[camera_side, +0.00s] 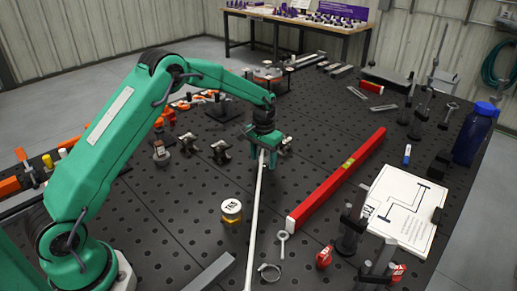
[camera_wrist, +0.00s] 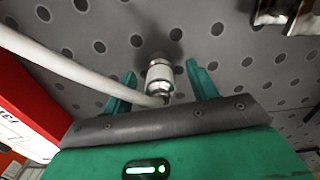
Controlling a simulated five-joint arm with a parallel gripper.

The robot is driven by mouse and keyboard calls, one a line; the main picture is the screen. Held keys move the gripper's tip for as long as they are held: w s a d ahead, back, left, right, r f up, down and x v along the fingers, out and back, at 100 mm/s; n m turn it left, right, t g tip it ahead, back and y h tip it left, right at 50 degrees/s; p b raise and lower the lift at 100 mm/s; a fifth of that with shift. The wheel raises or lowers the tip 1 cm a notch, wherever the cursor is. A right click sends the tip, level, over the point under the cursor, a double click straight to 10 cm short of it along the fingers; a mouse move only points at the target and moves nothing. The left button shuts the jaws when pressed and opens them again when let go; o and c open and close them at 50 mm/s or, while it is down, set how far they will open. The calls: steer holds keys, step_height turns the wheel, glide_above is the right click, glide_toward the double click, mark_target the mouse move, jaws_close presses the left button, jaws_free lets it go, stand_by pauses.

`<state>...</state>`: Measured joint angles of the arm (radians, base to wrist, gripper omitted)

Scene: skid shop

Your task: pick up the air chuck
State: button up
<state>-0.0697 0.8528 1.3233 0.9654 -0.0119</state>
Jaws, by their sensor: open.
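The air chuck (camera_wrist: 160,82) is a short shiny metal cylinder, seen in the wrist view, with a white hose (camera_wrist: 70,68) running from it to the upper left. The chuck lies between the two green fingers of my gripper (camera_wrist: 160,74), with a visible gap on each side. My gripper is open and empty. In the side view my gripper (camera_side: 269,152) is low over the table at the upper end of the white hose (camera_side: 257,215), which runs toward the front edge. The chuck is mostly hidden there by the fingers.
A long red level (camera_side: 336,182) lies right of the hose. Dark clamps (camera_side: 220,152) stand left of my gripper. The perforated black table (camera_side: 185,205) has bare room at left front.

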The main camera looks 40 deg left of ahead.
mark_target(264, 151)
steer(key=c, duration=1.1)
steer(key=shift+r, duration=0.15)
steer(key=shift+r, duration=0.6)
steer(key=r, duration=0.3)
steer(key=shift+s+d, duration=0.1)
steer(key=shift+d, duration=0.2)
steer(key=s+d+r, duration=0.1)
steer(key=d+r, duration=0.1)
steer(key=d, duration=0.1)
steer(key=s+d+r, duration=0.2)
steer(key=d, duration=0.1)
steer(key=s+d+r, duration=0.2)
steer(key=d, duration=0.2)
steer(key=shift+r, duration=0.3)
steer(key=shift+a, duration=0.1)
